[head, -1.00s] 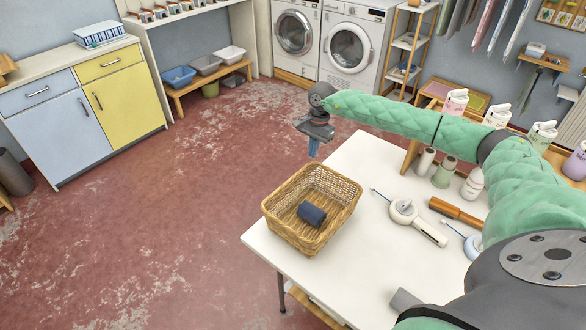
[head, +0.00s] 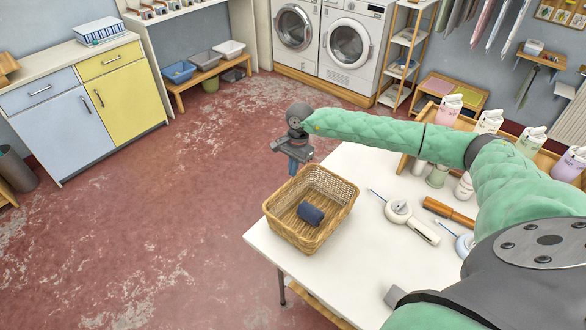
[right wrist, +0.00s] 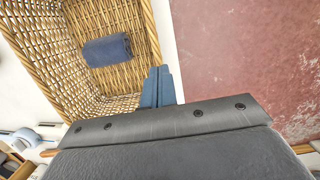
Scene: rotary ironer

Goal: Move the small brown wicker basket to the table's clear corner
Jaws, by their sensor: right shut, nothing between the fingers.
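The small brown wicker basket (head: 290,232) stands upright at the left corner of the white table (head: 378,263). A rolled dark blue cloth (head: 311,214) lies inside it. My right gripper (head: 293,167) is shut and empty. In the head view it appears just beyond the basket's far left rim. In the right wrist view its blue fingertips (right wrist: 159,84) are together beside the basket's rim (right wrist: 152,40), and the blue cloth (right wrist: 107,49) shows inside. I cannot tell whether the fingers touch the basket. My left gripper is not in view.
A white round-headed tool (head: 408,216), a brown-handled tool (head: 448,211) and several bottles (head: 437,176) stand or lie right of the basket. A grey object (head: 394,296) lies near the front. Bare tabletop lies between the basket and the tools.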

